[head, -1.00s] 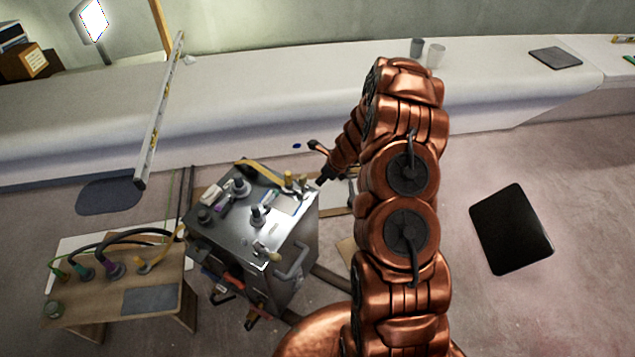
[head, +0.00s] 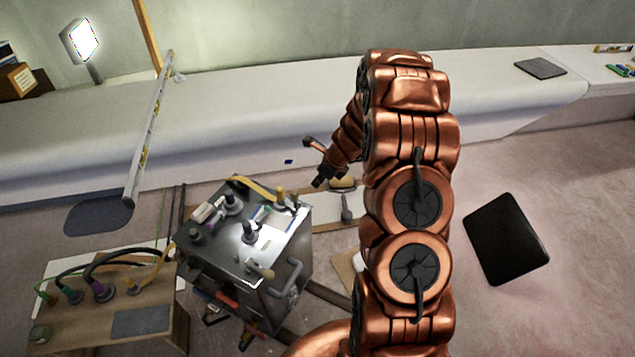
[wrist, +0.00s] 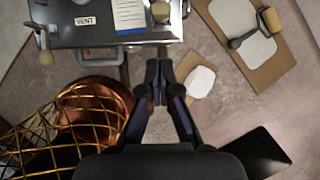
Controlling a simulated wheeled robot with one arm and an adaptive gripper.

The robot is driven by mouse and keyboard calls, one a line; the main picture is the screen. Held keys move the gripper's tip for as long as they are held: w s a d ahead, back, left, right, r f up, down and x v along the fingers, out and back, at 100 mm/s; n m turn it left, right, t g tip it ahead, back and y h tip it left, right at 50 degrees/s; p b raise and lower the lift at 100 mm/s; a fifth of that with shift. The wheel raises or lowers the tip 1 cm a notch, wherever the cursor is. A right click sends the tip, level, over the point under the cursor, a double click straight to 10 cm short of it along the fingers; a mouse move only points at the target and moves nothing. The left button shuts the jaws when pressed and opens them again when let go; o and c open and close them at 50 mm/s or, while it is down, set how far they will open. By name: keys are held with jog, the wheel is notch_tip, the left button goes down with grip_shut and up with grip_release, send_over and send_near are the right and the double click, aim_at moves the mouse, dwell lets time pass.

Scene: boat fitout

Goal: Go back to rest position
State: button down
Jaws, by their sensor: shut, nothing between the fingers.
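My gripper (head: 320,178) is shut and empty. In the head view it hangs beside the right edge of the metal cabinet (head: 290,262), apart from its top, with my copper arm in front on the right. In the wrist view the closed fingers (wrist: 160,90) point at the floor near the cabinet's handle edge. The cabinet top carries several knobs and a yellow strap (head: 252,187). In the wrist view its label "VENT" (wrist: 85,21) and a blue-lined paper (wrist: 129,15) show.
A wooden bench (head: 60,318) with cables stands left of the cabinet. Boards with a brush and roller (head: 345,205) lie on the floor behind. A black panel (head: 506,238) lies on the right floor. A long level (head: 150,130) leans on the white ledge (head: 260,100). Open floor lies at right.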

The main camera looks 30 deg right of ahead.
dwell(0.3)
jog(key=s+a+r+n+g+y, duration=0.1)
jog(key=s+a+r+n+g, duration=0.1)
jog(key=s+a+r+n, duration=0.6)
jog(key=s+a+r+n+g, duration=0.1)
jog(key=s+a+r+n, duration=0.55)
jog(key=a+r, duration=0.35)
jog(key=s+r+n+g+h, duration=0.1)
jog(key=s+r+n+h, duration=0.1)
jog(key=s+n, duration=0.5)
jog(key=s+r+n+g+h, duration=0.1)
jog(key=s+r+n, duration=0.3)
jog(key=s, duration=1.4)
jog(key=n+g, duration=0.1)
jog(key=n, duration=0.3)
jog(key=shift+a+h, duration=0.4)
